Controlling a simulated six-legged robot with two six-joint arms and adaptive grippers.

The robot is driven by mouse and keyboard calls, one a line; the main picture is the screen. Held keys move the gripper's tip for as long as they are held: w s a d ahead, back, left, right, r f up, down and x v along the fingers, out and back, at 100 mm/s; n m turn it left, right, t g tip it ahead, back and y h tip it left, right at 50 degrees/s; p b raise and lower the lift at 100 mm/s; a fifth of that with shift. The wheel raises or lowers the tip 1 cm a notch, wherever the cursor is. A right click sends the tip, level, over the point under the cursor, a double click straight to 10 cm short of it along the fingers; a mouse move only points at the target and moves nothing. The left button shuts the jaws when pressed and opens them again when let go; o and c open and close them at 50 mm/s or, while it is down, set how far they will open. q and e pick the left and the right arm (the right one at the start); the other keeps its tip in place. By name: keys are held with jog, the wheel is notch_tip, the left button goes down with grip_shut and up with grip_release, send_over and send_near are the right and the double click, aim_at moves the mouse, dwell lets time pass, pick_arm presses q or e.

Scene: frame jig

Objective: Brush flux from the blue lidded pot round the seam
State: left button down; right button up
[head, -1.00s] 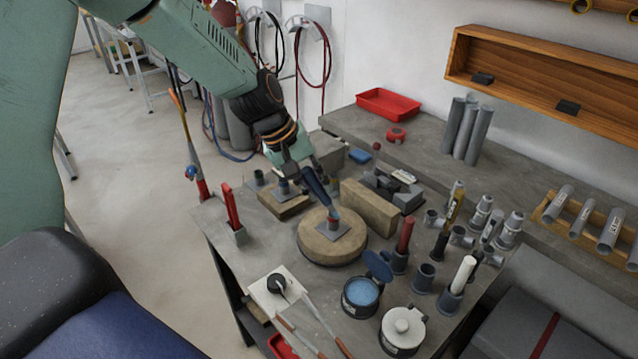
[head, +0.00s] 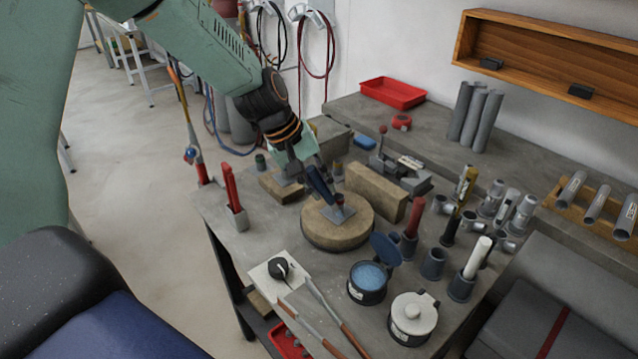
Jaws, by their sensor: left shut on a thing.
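My left gripper (head: 317,172) is shut on a brush with a dark blue handle (head: 320,183). The brush is tilted, its lower end over a small grey metal piece (head: 338,213) on the round tan block (head: 331,236). Whether the bristles touch it is too small to tell, and the seam cannot be made out. The blue lidded pot (head: 367,297) stands open at the front of the bench, blue stuff inside and its lid (head: 386,249) tipped up behind. My right gripper is not in view.
A white-lidded pot (head: 413,318) stands right of the blue pot. Two long-handled tools (head: 333,318) lie left of it. Upright grey cups and fittings (head: 432,263) crowd the right. A tan brick (head: 376,191) stands behind the round block, a red-handled holder (head: 236,215) left.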

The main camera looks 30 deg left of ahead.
pick_arm(q)
jog(key=shift+d+f, duration=0.1)
jog(key=shift+f+b, duration=0.45)
jog(key=shift+f, duration=0.1)
dwell(0.5)
jog(key=shift+r, duration=0.1)
jog(key=shift+w+a+r+p, duration=0.1)
jog(key=shift+w+a+p, duration=0.05)
jog(key=shift+a+p, duration=0.95)
jog(key=shift+a, duration=0.4)
jog(key=shift+w, duration=0.1)
jog(key=shift+d, duration=0.1)
dwell(0.4)
